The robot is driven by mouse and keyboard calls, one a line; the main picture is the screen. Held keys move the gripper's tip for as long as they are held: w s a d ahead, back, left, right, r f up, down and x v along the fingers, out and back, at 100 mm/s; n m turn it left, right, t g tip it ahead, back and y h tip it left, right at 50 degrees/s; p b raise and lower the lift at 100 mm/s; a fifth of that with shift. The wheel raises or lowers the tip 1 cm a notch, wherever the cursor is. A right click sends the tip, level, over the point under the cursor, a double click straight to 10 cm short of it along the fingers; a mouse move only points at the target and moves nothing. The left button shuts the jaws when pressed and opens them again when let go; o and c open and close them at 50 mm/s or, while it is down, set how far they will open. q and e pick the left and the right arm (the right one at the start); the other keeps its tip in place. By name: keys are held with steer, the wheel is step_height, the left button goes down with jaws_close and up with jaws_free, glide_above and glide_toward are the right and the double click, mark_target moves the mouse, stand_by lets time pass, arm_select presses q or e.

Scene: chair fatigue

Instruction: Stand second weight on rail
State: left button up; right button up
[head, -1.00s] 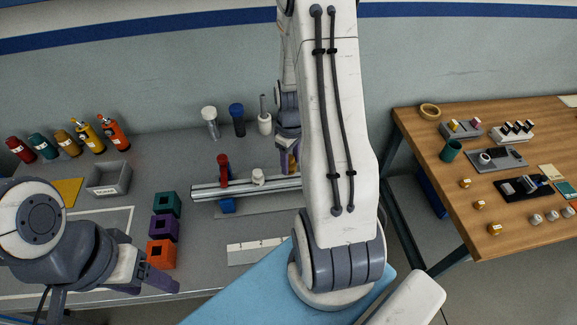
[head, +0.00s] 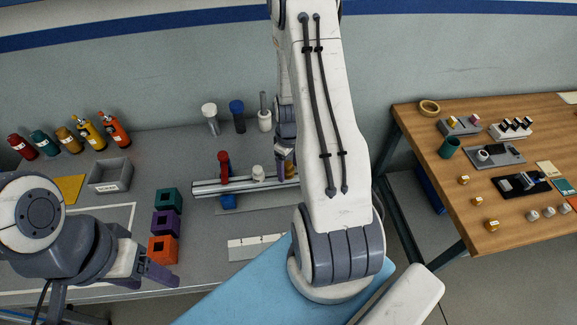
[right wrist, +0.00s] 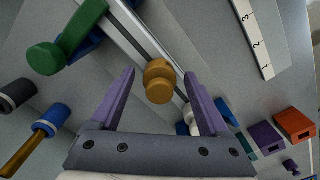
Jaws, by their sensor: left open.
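A silver rail (head: 235,185) lies across the grey bench, with a red upright part (head: 224,165) toward its left end and a white weight (head: 258,173) standing on it. In the right wrist view the rail (right wrist: 133,35) runs diagonally, with a green part (right wrist: 47,58) at one end. A gold weight (right wrist: 159,82) is at the rail between the spread fingers of my right gripper (right wrist: 160,73), with gaps on both sides. I cannot tell whether it touches the rail. In the head view my right arm hides most of this. My left gripper (head: 160,277) is open and empty at the front left.
Green, purple and orange blocks (head: 164,223) stand left of the rail. A grey bin (head: 109,176) and several bottles (head: 68,141) are behind them. Capped cylinders (head: 238,118) stand behind the rail. A numbered white strip (head: 250,247) lies in front. A wooden table (head: 470,205) is at right.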

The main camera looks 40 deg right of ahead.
steer(key=shift+r, duration=0.2)
step_height(320, 180, up, 12)
steer(key=b, duration=0.2)
steer(key=s+a+r+n, duration=0.1)
steer(key=a+r, duration=0.2)
steer(key=a, duration=0.7)
steer(key=s+a+r+n, duration=0.2)
steer(key=a+r, duration=0.1)
steer(key=a, duration=0.7)
steer(key=s+a+r+n+y, duration=0.1)
steer(key=s+a+r, duration=0.2)
steer(key=s+a, duration=0.8)
steer(key=shift+s+r+n, duration=0.15)
steer(key=shift+s+n, duration=0.15)
steer(key=shift+s, duration=0.8)
